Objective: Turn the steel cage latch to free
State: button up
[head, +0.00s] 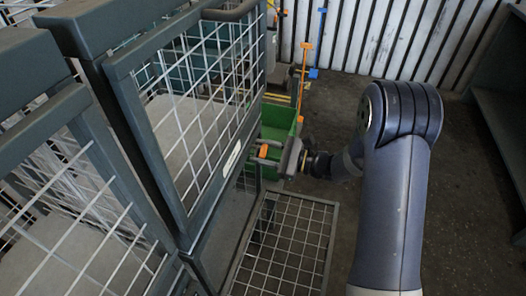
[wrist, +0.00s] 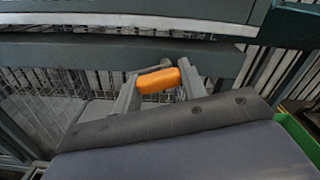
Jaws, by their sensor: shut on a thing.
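The steel cage (head: 120,70) has dark grey-green frames and pale wire mesh and fills the left of the head view. The latch shows as an orange handle (head: 263,151) at the right edge of the cage front. In the wrist view the orange handle (wrist: 158,80) lies between two grey fingers, slightly tilted, below a horizontal frame bar. My gripper (head: 275,152) is shut on this handle, with a finger on each side. The latch's mount and pivot are hidden in both views.
A green bin (head: 277,122) stands just behind my gripper. A mesh panel (head: 285,240) with a grey frame sticks out from the cage below the gripper. A slatted wall (head: 400,40) closes the back. Dark floor is open right of my arm, up to a shelf (head: 505,120).

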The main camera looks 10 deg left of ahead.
jog(key=m+p, duration=0.2)
jog(key=shift+s+r+m, duration=0.1)
jog(key=shift+r+m, duration=0.15)
jog(key=shift+m, duration=0.05)
jog(key=shift+f+m+p, duration=0.1)
jog(key=shift+m+p, duration=0.2)
jog(key=shift+m, duration=0.6)
jog(key=o, duration=1)
jog(key=d, duration=0.3)
jog(key=s+d, duration=0.1)
jog(key=d, duration=0.6)
jog(key=shift+s+d, duration=0.25)
jog(key=shift+d, duration=0.1)
jog(key=shift+a, duration=0.1)
